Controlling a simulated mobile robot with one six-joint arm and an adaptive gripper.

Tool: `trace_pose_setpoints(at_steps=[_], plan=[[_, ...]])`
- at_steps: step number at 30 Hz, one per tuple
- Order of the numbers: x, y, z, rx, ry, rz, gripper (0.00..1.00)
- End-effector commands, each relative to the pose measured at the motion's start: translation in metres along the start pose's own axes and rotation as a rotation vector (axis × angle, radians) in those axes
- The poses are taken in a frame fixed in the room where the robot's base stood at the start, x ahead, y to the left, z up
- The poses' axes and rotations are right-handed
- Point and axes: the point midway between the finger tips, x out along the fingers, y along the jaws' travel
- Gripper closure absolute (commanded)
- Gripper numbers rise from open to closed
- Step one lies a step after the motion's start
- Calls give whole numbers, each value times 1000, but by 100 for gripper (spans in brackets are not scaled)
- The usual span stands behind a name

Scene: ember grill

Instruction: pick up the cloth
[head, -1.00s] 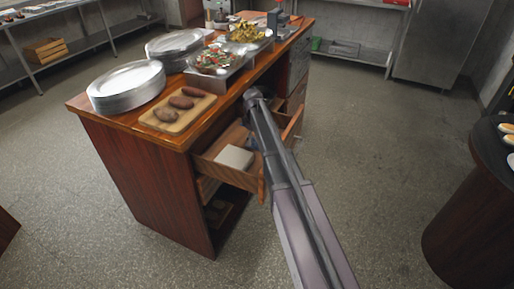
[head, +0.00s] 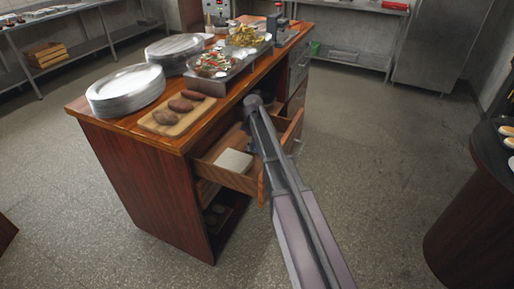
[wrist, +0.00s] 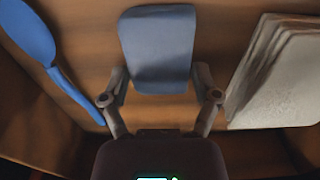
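In the wrist view, a grey-blue folded piece that looks like the cloth (wrist: 158,50) lies in the open wooden drawer. My gripper (wrist: 160,78) is over the drawer with its fingers wide apart, one on each side of the cloth's near end. I cannot tell whether the fingers touch it. In the head view my arm reaches down into the drawer (head: 226,177) and hides the gripper and the grey-blue cloth.
A blue utensil (wrist: 50,55) lies left of the cloth, and a white folded stack (wrist: 280,75) lies to the right, also in the head view (head: 233,161). The countertop above holds plates (head: 126,90), a board (head: 178,117) and food trays.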

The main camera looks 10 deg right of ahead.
Motion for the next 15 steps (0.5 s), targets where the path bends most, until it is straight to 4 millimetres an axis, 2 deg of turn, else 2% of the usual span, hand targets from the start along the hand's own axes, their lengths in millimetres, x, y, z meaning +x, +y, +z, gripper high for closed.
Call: trace_pose_setpoints(at_steps=[15], plan=[[-2, 0, 0, -1, 0, 0, 58]])
